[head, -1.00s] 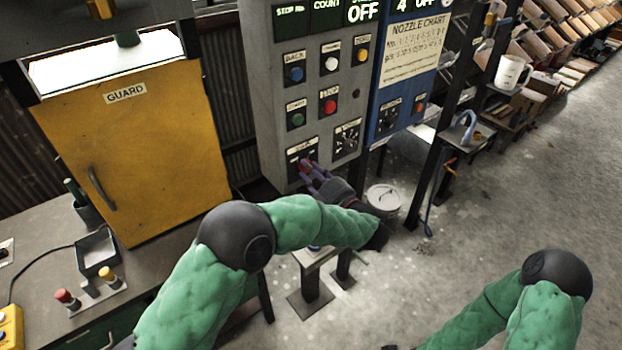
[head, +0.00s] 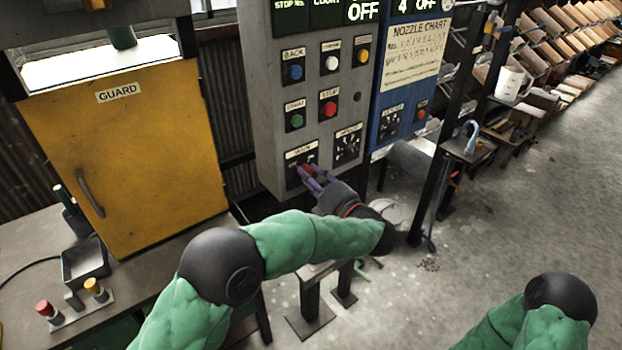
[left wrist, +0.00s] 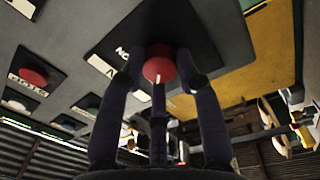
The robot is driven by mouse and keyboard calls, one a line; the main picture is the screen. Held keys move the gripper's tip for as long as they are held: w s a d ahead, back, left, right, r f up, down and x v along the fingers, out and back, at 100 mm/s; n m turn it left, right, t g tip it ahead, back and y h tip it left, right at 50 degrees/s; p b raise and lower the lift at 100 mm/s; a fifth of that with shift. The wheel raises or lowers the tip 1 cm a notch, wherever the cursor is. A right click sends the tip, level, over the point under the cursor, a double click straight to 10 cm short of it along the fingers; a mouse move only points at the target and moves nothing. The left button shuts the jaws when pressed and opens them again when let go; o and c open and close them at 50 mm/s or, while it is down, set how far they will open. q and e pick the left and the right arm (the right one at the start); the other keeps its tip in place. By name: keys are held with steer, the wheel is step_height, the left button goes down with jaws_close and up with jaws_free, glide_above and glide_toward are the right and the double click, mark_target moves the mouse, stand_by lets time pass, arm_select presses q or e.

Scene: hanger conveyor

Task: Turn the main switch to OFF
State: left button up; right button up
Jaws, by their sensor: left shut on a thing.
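The main switch is a red knob (head: 308,171) on a dark plate under the MAIN label (head: 301,153), at the bottom left of the grey control panel (head: 262,110). My left gripper (head: 311,176) reaches it from below right and is shut on it. In the left wrist view the red knob (left wrist: 159,68) sits between my left gripper's fingertips (left wrist: 160,72), one on each side. A short white mark shows on the knob. The fingers hide part of the plate's lettering. My right gripper is out of view; only part of the right arm shows.
A START button (head: 297,120), red STOP button (head: 329,108) and SPEED dial (head: 347,144) sit close to the switch. A blue panel (head: 397,95) adjoins on the right. A yellow guard (head: 130,160) stands left. Below are a stand and a bucket (head: 389,212).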

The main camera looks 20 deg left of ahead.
arm_select(q)
steer(key=shift+f, duration=0.15)
steer(key=o, duration=1.1)
steer(key=shift+o, duration=0.2)
steer(key=shift+d, duration=0.1)
steer(key=v, duration=1.2)
